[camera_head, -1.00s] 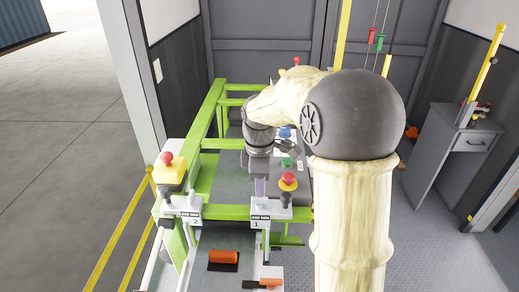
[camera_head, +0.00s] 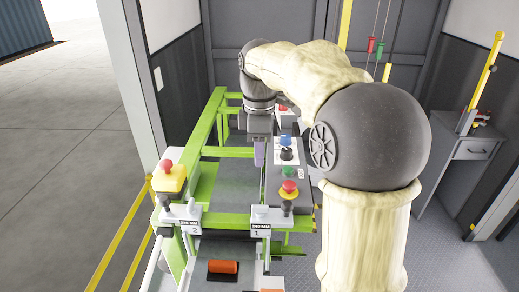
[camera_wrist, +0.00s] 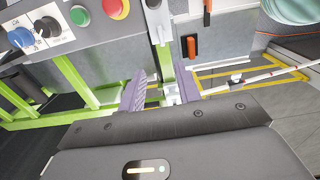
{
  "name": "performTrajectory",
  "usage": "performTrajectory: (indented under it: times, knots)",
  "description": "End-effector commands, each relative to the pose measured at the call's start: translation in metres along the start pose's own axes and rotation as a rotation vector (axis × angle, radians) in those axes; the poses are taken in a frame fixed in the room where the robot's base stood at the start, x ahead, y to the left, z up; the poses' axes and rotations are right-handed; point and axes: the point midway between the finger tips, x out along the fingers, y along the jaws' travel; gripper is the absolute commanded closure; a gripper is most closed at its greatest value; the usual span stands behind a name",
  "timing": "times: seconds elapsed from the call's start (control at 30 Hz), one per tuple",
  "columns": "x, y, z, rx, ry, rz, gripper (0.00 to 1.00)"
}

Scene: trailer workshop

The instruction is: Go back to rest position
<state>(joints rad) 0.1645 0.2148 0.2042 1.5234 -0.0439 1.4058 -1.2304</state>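My gripper (camera_head: 259,154) hangs below my arm, pointing down over the green-framed machine (camera_head: 216,128), left of its control panel. In the wrist view, its two purple fingers (camera_wrist: 161,91) stand apart with nothing held between them. My arm is bent, with its elbow high on the right. The gripper's height above the machine is hard to judge.
A yellow box with a red button (camera_head: 171,178) stands left. An orange handle (camera_head: 223,267) lies in front. A grey cabinet (camera_head: 465,153) stands right.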

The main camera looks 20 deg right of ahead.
Motion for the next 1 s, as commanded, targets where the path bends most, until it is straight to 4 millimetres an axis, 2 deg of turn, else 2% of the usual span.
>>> performTrajectory:
  times: [0.13, 0.23, 0.47, 0.67, 0.8, 1.0]
  knots:
    - [0.005, -0.002, 0.0, 0.022, 0.0, 0.002, 0.66]
    - [0.018, -0.006, -0.001, 0.087, 0.002, 0.013, 0.66]
    - [0.078, -0.03, 0.003, 0.399, 0.027, 0.061, 0.66]
    - [0.13, -0.062, 0.014, 0.713, 0.074, 0.102, 0.66]
    - [0.163, -0.091, 0.025, 0.934, 0.116, 0.124, 0.66]
    - [0.196, -0.13, 0.039, 1.197, 0.178, 0.142, 0.66]
